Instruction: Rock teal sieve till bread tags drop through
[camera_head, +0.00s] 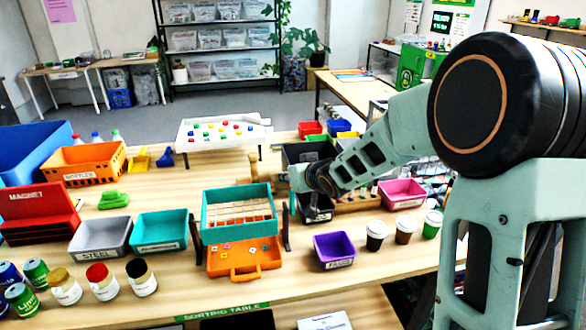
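The teal sieve (238,228) is a square-walled box with a mesh floor, hung between dark uprights at the table's middle. I cannot tell whether it is level or slightly tilted. An orange tray (240,268) with a front handle sits below it. Several small pale and coloured pieces, likely bread tags (222,249), show in the tray. Whether tags lie on the mesh is too small to tell. My gripper (298,178) is beyond the sieve's right side, close to its back right corner. Its fingers are too small and hidden to read; contact with the sieve is unclear.
A purple bin (334,250) and several lidded cups (376,234) stand to the right. Grey (101,237) and teal (158,232) bins stand left, with cans and jars in front. A white tray (222,133) of coloured pieces is behind. A wooden knobbed piece (255,166) rises behind the sieve.

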